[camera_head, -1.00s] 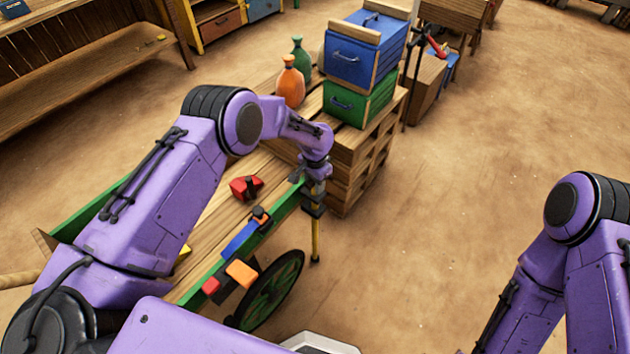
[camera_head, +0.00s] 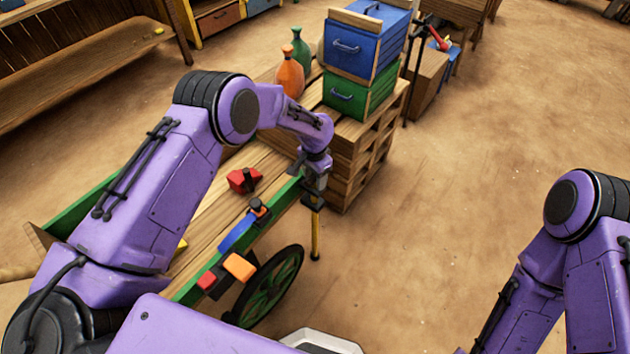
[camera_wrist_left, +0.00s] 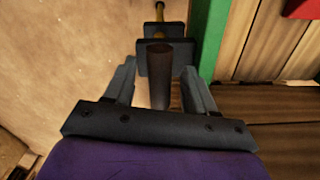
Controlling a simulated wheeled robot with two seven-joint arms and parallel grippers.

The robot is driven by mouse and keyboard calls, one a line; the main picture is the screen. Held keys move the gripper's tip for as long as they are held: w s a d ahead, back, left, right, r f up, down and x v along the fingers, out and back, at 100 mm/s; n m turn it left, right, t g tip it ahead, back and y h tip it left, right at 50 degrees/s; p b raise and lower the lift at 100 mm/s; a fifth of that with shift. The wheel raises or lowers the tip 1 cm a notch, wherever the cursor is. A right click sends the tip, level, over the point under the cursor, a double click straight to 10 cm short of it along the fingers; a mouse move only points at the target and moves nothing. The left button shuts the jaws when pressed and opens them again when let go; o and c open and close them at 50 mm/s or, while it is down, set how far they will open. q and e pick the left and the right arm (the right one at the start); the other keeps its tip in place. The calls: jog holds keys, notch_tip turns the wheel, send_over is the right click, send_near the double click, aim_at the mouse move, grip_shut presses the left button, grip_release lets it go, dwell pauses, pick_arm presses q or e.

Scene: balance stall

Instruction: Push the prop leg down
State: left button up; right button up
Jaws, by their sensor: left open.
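The prop leg (camera_head: 316,235) is a thin yellow post beside the green side rail of the wooden cart (camera_head: 222,210), with its foot near the ground. In the left wrist view its yellow part (camera_wrist_left: 159,12) shows at the top, beyond a dark bracket (camera_wrist_left: 152,52) and a dark upright cylinder. My left gripper (camera_head: 313,184) is at the leg's upper end, pointing down. In the left wrist view, the open fingers (camera_wrist_left: 158,80) stand on either side of the dark cylinder. I cannot tell whether they touch it. My right gripper is out of view.
A spoked wheel (camera_head: 270,290) stands beside the cart. A red block (camera_head: 240,181) sits on the cart bed. Blue (camera_head: 352,52) and green (camera_head: 350,96) boxes stand on stacked pallets (camera_head: 362,160) behind. Sandy floor right of the leg is clear.

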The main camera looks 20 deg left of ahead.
pick_arm(q)
notch_tip(320, 180, up, 8)
jog(key=shift+d, duration=0.15)
dwell(0.5)
